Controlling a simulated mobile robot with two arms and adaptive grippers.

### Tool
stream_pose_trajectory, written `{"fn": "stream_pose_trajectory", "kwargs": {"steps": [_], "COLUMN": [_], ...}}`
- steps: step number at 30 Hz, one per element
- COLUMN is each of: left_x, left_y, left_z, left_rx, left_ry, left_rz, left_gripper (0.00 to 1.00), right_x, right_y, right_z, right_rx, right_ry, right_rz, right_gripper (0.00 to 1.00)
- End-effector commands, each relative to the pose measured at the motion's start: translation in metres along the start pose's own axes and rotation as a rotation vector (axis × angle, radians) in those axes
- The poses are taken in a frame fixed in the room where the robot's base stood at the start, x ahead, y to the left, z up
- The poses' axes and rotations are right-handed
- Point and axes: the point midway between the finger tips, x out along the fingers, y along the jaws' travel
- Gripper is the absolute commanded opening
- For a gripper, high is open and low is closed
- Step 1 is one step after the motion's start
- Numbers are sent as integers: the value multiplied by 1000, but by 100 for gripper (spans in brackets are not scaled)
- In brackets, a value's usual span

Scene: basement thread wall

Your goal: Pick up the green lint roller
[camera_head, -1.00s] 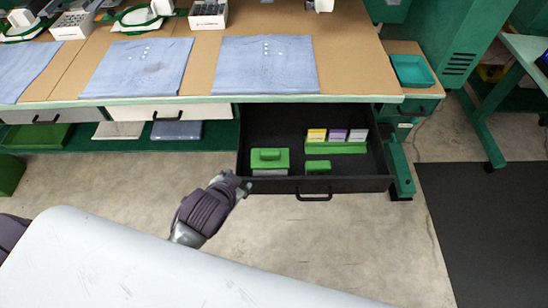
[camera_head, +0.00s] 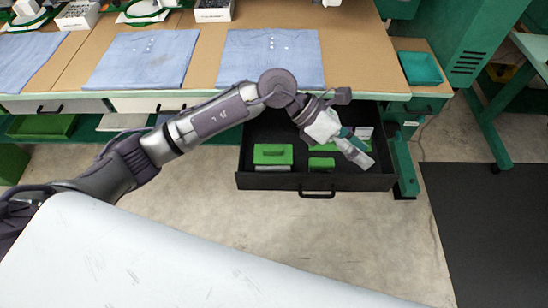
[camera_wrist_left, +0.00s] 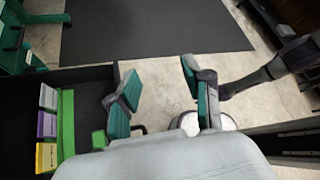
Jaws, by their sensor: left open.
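The open black drawer (camera_head: 250,181) holds several green items. A green block with a raised handle (camera_head: 272,154) lies at the left. A small green piece (camera_head: 321,163) lies near the drawer front; it also shows in the left wrist view (camera_wrist_left: 99,139). I cannot tell which of these is the lint roller. My left gripper (camera_head: 357,149) is over the right part of the drawer, open and empty, partly hiding the green holder with cards. In the left wrist view its teal-padded fingers (camera_wrist_left: 160,75) stand apart, with floor showing between them. My right gripper is not in view.
The green card holder (camera_wrist_left: 66,120) stands in the drawer with yellow, purple and white cards. The workbench (camera_head: 358,60) with blue folded cloths (camera_head: 268,58) is above and behind the drawer. A teal tray (camera_head: 420,68) sits at the right. Floor is open in front.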

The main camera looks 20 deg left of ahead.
Motion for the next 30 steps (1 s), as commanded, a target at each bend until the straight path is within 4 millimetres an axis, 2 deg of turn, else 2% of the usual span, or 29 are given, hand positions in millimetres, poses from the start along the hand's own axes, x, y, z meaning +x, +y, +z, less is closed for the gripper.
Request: {"fn": "stream_pose_trajectory", "kwargs": {"steps": [1,3,6,9,12,15,24,30], "left_x": [-15,-43,-92,-133,-154,-155,-125,-116], "left_y": [24,55,89,107,115,120,143,152], "left_z": [-20,-49,-75,-87,-93,-102,-144,-157], "left_rx": [67,126,155,151,139,133,134,136], "left_ry": [170,400,663,836,920,946,942,939], "left_rz": [82,187,317,406,450,459,455,457], "left_gripper": [50,50,50,50,50,50,50,50], "right_x": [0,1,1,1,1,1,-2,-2], "right_y": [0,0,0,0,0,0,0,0], "right_z": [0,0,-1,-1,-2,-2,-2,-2], "right_rx": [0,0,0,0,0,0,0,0], "right_ry": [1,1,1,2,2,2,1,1], "right_rz": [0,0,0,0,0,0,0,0], "right_gripper": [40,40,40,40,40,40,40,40]}}
